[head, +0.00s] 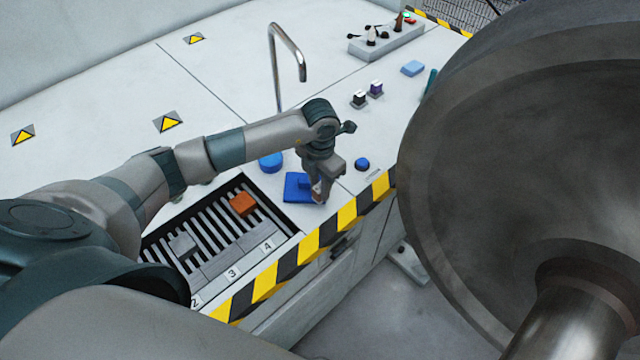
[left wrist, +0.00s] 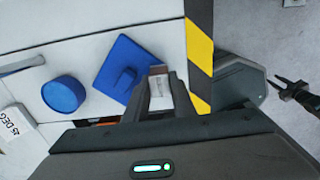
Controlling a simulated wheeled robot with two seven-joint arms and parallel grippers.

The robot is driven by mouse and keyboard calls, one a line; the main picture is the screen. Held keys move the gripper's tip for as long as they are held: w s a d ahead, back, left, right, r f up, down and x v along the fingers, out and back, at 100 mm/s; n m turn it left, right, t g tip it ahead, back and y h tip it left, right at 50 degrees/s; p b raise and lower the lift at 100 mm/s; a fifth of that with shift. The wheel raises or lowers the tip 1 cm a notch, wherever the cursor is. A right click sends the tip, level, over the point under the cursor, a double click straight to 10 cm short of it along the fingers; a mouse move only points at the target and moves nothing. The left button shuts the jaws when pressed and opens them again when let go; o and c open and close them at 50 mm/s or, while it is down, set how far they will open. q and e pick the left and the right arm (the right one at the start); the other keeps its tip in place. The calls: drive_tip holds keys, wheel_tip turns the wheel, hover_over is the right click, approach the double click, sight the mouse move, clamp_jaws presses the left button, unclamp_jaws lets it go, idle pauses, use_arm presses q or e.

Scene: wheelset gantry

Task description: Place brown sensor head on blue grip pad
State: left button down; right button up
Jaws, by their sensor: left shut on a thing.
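My left gripper (head: 318,194) is shut on the brown sensor head (head: 317,198), which is mostly hidden by the fingers. In the left wrist view a pale face of the sensor head (left wrist: 160,92) shows between the fingers. The blue grip pad (head: 296,188) is a square plate with a raised block, lying flat near the striped table edge. It also shows in the left wrist view (left wrist: 112,70), just left of the fingers. The gripper is over the pad's right side in the head view; I cannot tell whether the sensor head touches it.
A round blue piece (head: 271,162) and a small blue knob (head: 362,164) are close by. A slotted tray holds an orange block (head: 243,204). A bent metal pipe (head: 286,50) stands behind. Black (head: 359,98) and purple (head: 376,88) pieces stand farther back. A large wheel (head: 520,150) fills the right.

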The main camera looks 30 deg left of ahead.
use_arm(q)
drive_tip(key=shift+f, duration=0.15)
drive_tip(key=c, duration=1.8)
unclamp_jaws()
drive_tip(key=shift+o, duration=0.2)
